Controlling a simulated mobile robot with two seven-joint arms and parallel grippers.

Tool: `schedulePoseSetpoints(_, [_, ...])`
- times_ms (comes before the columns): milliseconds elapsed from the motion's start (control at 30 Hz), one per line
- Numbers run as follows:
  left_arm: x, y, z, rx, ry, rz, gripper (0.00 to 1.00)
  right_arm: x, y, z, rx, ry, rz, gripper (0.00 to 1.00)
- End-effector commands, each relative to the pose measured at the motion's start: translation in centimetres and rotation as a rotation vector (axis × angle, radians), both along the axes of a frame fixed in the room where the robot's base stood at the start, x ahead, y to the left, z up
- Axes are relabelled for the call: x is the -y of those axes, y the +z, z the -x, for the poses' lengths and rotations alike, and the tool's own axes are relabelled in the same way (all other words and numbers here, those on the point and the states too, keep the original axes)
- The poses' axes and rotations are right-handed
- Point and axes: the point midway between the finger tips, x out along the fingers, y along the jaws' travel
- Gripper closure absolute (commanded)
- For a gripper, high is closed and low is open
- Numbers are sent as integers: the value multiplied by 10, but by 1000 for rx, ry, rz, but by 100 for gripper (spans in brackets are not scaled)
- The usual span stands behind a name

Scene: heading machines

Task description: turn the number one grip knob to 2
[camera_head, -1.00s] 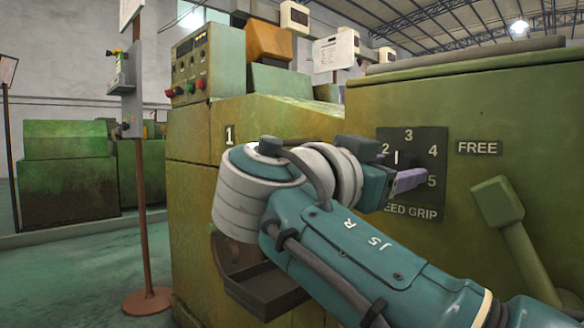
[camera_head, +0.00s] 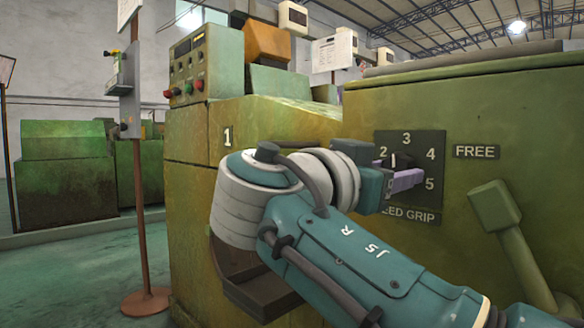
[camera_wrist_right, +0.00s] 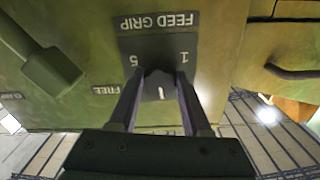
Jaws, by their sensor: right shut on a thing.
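The feed grip knob (camera_wrist_right: 158,86) sits on a dark dial plate (camera_head: 437,200) with numbers, on the green machine marked 1 (camera_head: 228,138). In the head view, 2, 3, 4 and 5 show on the plate; 1 is hidden behind my gripper. My right gripper (camera_head: 406,180) is at the dial, its purple fingers covering part of the knob. In the right wrist view, its two fingers (camera_wrist_right: 158,98) are shut on the knob's sides. The knob's white mark points roughly toward the 3 side; the exact number is unclear. My left gripper is not in view.
A green lever (camera_head: 510,225) stands right of the dial, under a FREE label (camera_head: 477,152). A control panel (camera_head: 190,62) with buttons is at upper left.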

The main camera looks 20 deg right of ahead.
Motion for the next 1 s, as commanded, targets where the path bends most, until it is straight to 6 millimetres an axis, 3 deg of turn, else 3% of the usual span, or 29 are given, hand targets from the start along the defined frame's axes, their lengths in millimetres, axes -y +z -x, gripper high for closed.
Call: schedulePoseSetpoints(1000, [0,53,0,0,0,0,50,1,3,3,-772,0,319,100])
